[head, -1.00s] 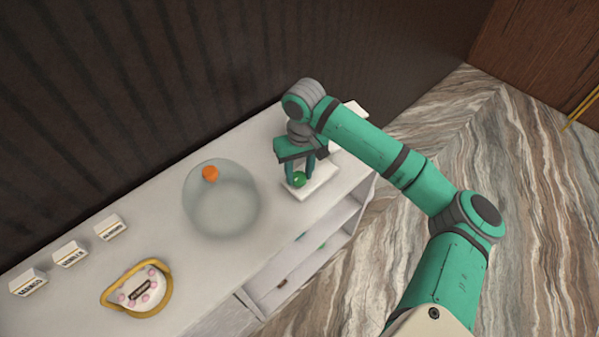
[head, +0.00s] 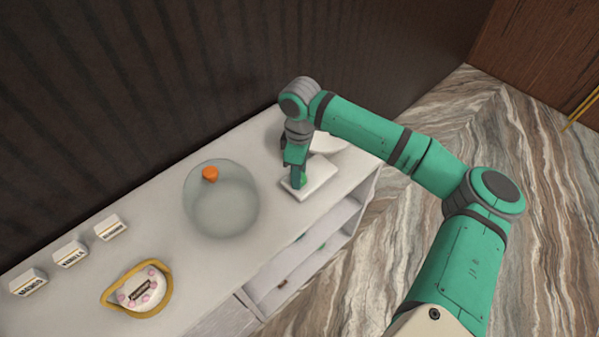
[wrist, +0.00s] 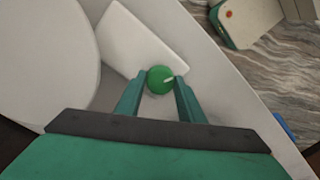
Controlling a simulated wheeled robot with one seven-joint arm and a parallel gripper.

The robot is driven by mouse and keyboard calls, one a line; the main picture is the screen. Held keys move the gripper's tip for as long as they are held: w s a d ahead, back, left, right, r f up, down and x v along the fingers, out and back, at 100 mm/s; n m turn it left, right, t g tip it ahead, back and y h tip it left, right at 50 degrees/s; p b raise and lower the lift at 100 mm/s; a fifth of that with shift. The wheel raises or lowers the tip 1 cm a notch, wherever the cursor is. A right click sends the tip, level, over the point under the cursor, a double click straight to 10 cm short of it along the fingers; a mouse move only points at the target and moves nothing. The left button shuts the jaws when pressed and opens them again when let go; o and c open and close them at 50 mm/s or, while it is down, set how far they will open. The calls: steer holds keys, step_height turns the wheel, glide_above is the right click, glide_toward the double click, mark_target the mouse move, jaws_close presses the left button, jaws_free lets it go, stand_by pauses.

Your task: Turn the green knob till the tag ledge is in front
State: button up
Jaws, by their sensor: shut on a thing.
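The green knob (wrist: 160,79) stands on a white rectangular plate (wrist: 140,38) at the right end of the counter. In the head view my gripper (head: 298,182) points down at the knob and hides most of it. In the wrist view my gripper (wrist: 158,86) has one finger on each side of the knob and is shut on it. A pale line marks the knob's top, pointing right in that view. A large white rounded piece (wrist: 45,50) lies beside the plate; it shows partly behind my arm in the head view (head: 330,143). I cannot make out a tag ledge.
A clear round dome (head: 222,212) with an orange knob (head: 210,174) stands left of my gripper. A white, yellow-rimmed item (head: 138,290) and several labelled white blocks (head: 70,254) are farther left. Open shelves (head: 315,245) lie under the counter's front edge.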

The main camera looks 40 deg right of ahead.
steer(key=shift+r+n, duration=0.1)
steer(key=shift+n, duration=2.1)
steer(key=o, duration=1)
steer(key=shift+o, duration=0.2)
step_height(320, 180, up, 11)
steer(key=shift+w, duration=0.25)
steer(key=shift+d, duration=0.1)
